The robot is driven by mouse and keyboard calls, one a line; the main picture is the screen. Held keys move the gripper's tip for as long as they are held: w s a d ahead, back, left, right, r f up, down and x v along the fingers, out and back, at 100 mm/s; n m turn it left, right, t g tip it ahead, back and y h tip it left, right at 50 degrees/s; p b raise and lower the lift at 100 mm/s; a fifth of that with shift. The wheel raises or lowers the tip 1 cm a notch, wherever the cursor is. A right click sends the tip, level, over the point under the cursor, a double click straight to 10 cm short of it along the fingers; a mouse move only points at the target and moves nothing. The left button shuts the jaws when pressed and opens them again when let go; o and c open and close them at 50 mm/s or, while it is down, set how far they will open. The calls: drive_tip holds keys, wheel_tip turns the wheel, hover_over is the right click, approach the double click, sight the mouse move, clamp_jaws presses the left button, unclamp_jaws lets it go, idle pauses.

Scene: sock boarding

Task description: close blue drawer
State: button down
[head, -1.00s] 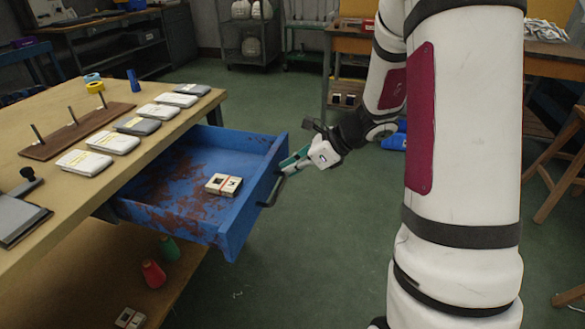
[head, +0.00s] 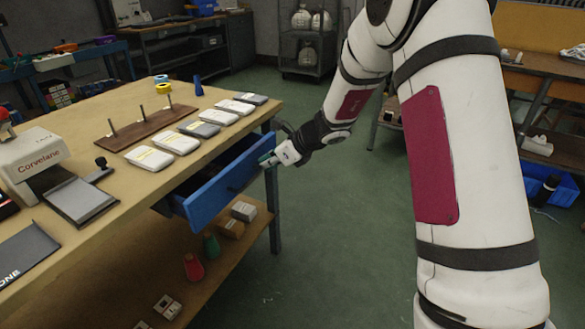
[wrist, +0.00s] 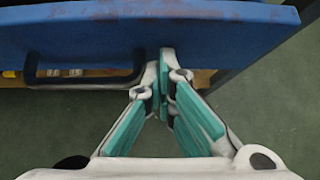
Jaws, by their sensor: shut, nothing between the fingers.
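The blue drawer (head: 218,190) is under the wooden workbench and stands partly open, its front a short way out from the bench edge. Its dark bar handle shows in the wrist view (wrist: 85,84), left of my fingers. My gripper (head: 266,161) is at the far end of the drawer front, beside the handle and not around it. In the wrist view, the teal-padded fingers (wrist: 168,62) are shut, empty, with their tips at the blue front panel (wrist: 150,35). They look to be touching it. Most of the drawer's inside is hidden behind its front.
The workbench top (head: 105,190) holds several packets, a brown pegged board (head: 148,128) and a white press (head: 32,155). The lower shelf (head: 235,258) bears a red cone (head: 193,267), a green cone (head: 211,246) and boxes. Green floor is open to the right.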

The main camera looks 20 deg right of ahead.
drive_tip(key=w+a+p, duration=0.1)
drive_tip(key=w+a, duration=0.3)
drive_tip(key=shift+w+a, duration=0.45)
drive_tip(key=shift+a+r, duration=0.1)
